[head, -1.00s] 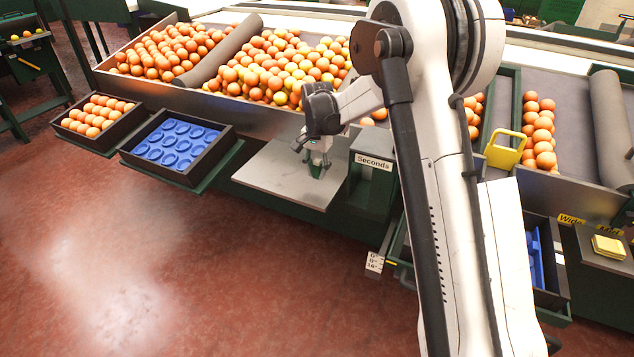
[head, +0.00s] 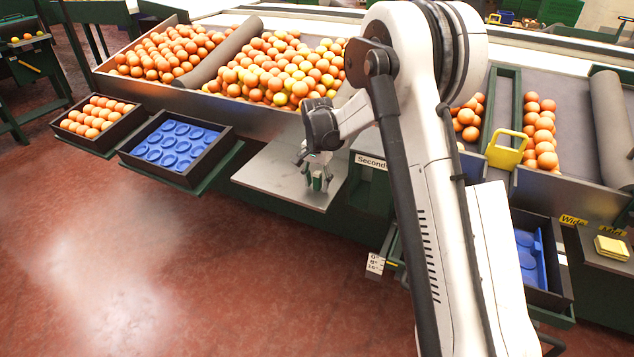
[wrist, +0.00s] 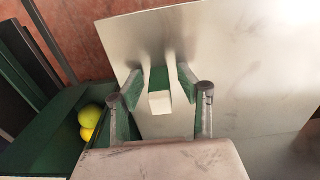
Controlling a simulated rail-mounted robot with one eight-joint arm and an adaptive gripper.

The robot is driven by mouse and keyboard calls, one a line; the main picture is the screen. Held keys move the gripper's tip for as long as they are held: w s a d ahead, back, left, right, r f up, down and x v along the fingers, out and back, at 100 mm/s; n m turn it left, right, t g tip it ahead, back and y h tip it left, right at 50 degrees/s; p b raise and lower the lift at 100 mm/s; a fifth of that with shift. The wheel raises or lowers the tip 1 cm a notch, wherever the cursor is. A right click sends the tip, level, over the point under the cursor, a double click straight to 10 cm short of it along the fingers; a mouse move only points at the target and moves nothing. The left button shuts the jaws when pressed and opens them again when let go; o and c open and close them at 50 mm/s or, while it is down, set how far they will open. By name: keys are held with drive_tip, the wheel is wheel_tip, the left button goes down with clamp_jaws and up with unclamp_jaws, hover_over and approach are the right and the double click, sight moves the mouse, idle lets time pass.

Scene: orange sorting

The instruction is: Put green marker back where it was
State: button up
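The green marker (wrist: 159,79) is a small block with a green body and a pale end facing the wrist camera. In the wrist view it is between the two fingers of my gripper (wrist: 160,82), with a narrow gap showing on each side. In the head view the marker (head: 317,181) is low at the fingers of my gripper (head: 315,171), over the bare metal plate (head: 275,176). It appears to stand on the plate, but its contact is hard to see. My gripper is open around it.
A dark green bin labelled "Seconds" (head: 371,190) stands right of the plate; yellow-green fruit (wrist: 89,117) lies inside. A blue-lined tray (head: 208,165) and a crate of oranges (head: 76,133) sit at left. Orange-filled sloping bins (head: 150,82) rise behind. The plate's left part is clear.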

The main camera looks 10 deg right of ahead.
sight(317, 173)
drive_tip(key=shift+r, duration=0.1)
wheel_tip(317, 173, up, 12)
drive_tip(key=shift+f+p, duration=0.1)
drive_tip(key=shift+p, duration=1.1)
drive_tip(key=shift+s+r, duration=0.1)
drive_tip(key=shift+r, duration=0.25)
drive_tip(key=s+r+n+t, duration=0.2)
drive_tip(key=s+r, duration=0.5)
drive_tip(key=s, duration=0.3)
drive_tip(key=s+r+n+t, duration=0.1)
drive_tip(key=s+r+n, duration=0.1)
drive_tip(key=s+r, duration=0.6)
drive_tip(key=s+f+n+t, duration=0.2)
drive_tip(key=s, duration=0.8)
drive_tip(key=s+f+n+t, duration=0.2)
drive_tip(key=s, duration=0.9)
